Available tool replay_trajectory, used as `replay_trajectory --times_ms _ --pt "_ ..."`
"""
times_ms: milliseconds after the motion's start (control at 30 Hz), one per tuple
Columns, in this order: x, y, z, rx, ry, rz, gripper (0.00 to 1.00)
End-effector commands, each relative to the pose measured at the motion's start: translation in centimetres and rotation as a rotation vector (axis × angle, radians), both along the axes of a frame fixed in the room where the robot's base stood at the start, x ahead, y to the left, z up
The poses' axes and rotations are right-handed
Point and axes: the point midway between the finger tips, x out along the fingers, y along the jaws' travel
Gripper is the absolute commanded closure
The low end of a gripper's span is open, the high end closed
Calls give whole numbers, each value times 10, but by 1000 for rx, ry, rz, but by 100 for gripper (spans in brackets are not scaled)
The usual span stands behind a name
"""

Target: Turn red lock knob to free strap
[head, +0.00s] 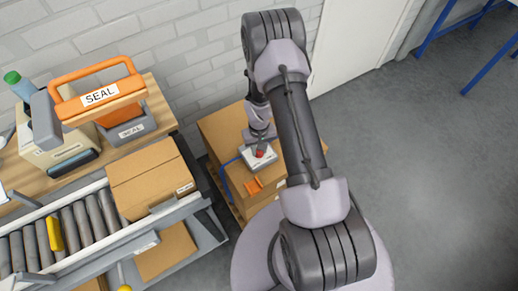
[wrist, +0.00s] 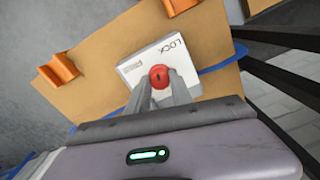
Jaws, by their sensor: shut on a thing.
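The red lock knob (wrist: 159,76) sits on a white plate marked LOCK (wrist: 186,53) on a cardboard box in the wrist view. My gripper (wrist: 160,84) is shut on the knob, with a grey finger at each side of it. In the head view the knob (head: 260,153) shows as a small red spot on the white plate (head: 259,160), just below my gripper (head: 260,147). The blue strap (wrist: 236,56) lies across the box and runs by the plate; part of it is hidden behind my gripper. It also shows at the box's left edge in the head view (head: 227,164).
Orange corner pieces (wrist: 59,70) sit on the box (head: 217,128). To the left stand a roller conveyor (head: 75,226) with a closed carton (head: 150,178), and a bench with an orange-handled SEAL device (head: 100,95).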

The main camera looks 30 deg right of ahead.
Motion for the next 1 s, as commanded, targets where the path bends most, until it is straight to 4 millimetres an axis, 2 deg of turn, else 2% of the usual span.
replay_trajectory --times_ms 600,1000 --pt "0 0 0 0 0 581 100" --pt "0 0 0 1 0 894 100"
